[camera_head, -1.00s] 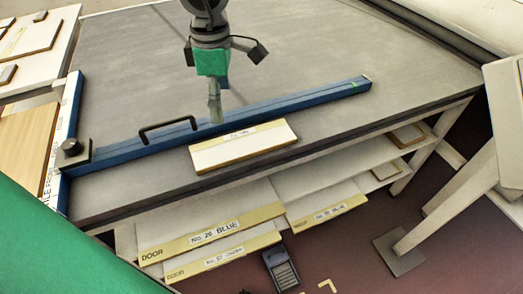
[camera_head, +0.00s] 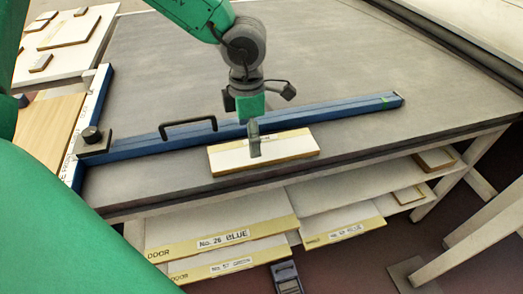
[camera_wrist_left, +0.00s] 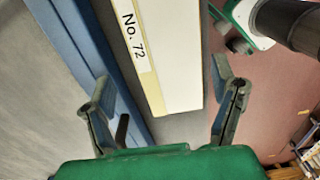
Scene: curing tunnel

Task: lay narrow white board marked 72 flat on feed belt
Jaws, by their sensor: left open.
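The narrow white board (camera_head: 290,147) lies flat on the grey belt surface (camera_head: 330,65), near its front edge and in front of the blue rail (camera_head: 330,112). In the left wrist view the board (camera_wrist_left: 178,60) shows its label "No. 72" on a pale yellow strip. My left gripper (camera_head: 254,146) points down over the middle of the board in the head view. My right gripper is not in view.
A black handle (camera_head: 188,128) and a knob (camera_head: 92,136) sit at the blue rail's left part. Boards marked "No. 26 BLUE" (camera_head: 225,238) and others lie on the shelf below. A table with several panels (camera_head: 70,32) stands at back left. The belt behind the rail is clear.

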